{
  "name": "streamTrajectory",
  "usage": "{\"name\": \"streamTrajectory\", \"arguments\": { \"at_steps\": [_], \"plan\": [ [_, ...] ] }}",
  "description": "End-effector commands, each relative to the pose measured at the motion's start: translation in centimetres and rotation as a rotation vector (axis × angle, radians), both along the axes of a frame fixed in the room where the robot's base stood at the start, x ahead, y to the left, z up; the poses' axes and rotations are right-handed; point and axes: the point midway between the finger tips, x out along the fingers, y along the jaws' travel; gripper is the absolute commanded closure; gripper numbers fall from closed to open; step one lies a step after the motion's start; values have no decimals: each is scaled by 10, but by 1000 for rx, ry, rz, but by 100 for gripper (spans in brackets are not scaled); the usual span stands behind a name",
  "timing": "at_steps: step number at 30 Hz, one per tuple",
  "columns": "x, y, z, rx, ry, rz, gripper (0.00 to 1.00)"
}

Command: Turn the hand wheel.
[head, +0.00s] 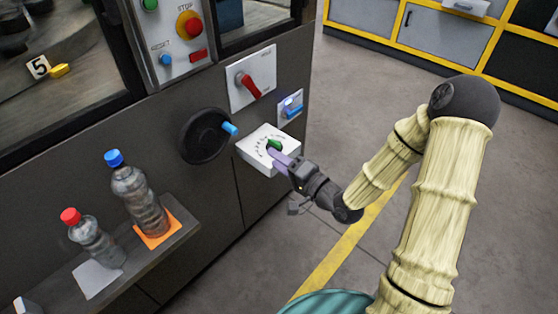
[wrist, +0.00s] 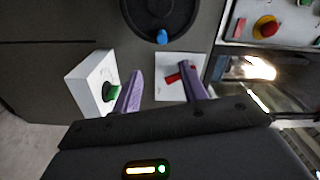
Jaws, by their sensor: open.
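The hand wheel (head: 203,138) is a black disc on the dark front of the machine, with a blue handle (head: 230,128) at its right rim in the head view. In the wrist view the wheel (wrist: 160,12) is at the top, partly cut off, with its blue handle (wrist: 162,36) at the lower rim. My gripper (head: 278,156) has purple fingers and is in front of the white dial box in the head view, to the lower right of the wheel.
A white box with a green knob (head: 274,144) juts out beside the wheel. A red lever (head: 248,86), a blue switch (head: 292,108) and a red stop button (head: 189,24) are above. Two bottles (head: 140,195) (head: 92,238) stand on a shelf at left. Floor at right is free.

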Motion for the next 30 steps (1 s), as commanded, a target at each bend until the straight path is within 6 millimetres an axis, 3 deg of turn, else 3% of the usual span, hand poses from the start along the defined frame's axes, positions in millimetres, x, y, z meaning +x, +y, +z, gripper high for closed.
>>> {"name": "streamTrajectory", "arguments": {
  "at_steps": [5, 10, 17, 24, 30],
  "plan": [
    [1, 0, -6, -67, 6, -2, 57],
    [1, -10, -30, -349, 27, -8, 57],
    [-9, -59, -56, -867, 112, -17, 57],
    [-47, -118, -46, -1250, 281, 9, 57],
    [-99, -146, -21, -1399, 451, 88, 57]
  ]
}}
